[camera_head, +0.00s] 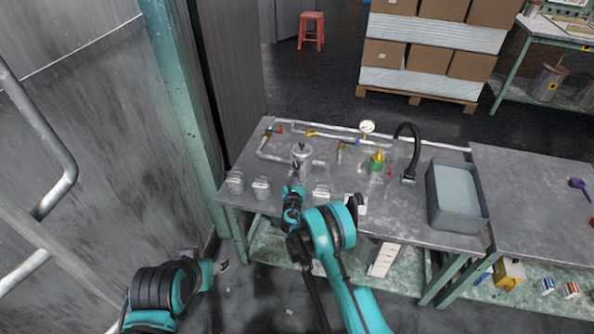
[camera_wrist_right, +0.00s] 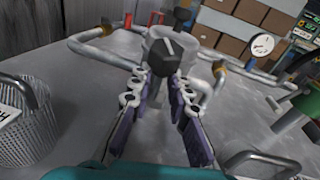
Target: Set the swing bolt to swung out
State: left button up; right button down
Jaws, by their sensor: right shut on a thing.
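A grey metal cylindrical housing (camera_head: 301,155) stands on the workbench at the end of the pipework; it also shows in the right wrist view (camera_wrist_right: 158,38). A dark knob-like bolt head (camera_wrist_right: 166,57) is in front of it, at the fingertips of my right gripper (camera_wrist_right: 160,88). The fingers stand on either side and are shut on this bolt part; the lower shank is hard to make out. In the head view my right gripper (camera_head: 294,184) reaches the housing's near side. My left gripper (camera_head: 221,266) hangs apart, left of the bench; its jaw gap is unclear.
Pipework with a gauge (camera_head: 367,127) and a green fitting (camera_head: 377,161) runs behind. Wire-mesh baskets (camera_head: 235,182) stand along the bench's front edge. A black hose (camera_head: 415,145) and a grey bin (camera_head: 456,208) are on the right.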

jog(key=shift+s+a+f+t, duration=0.15)
jog(key=shift+s+f+t, duration=0.3)
jog(key=shift+t, duration=0.45)
jog(key=c, duration=1.6)
grip_release()
jog(key=shift+c, duration=0.2)
notch_tip(320, 180, up, 10)
jog(key=shift+c, duration=0.4)
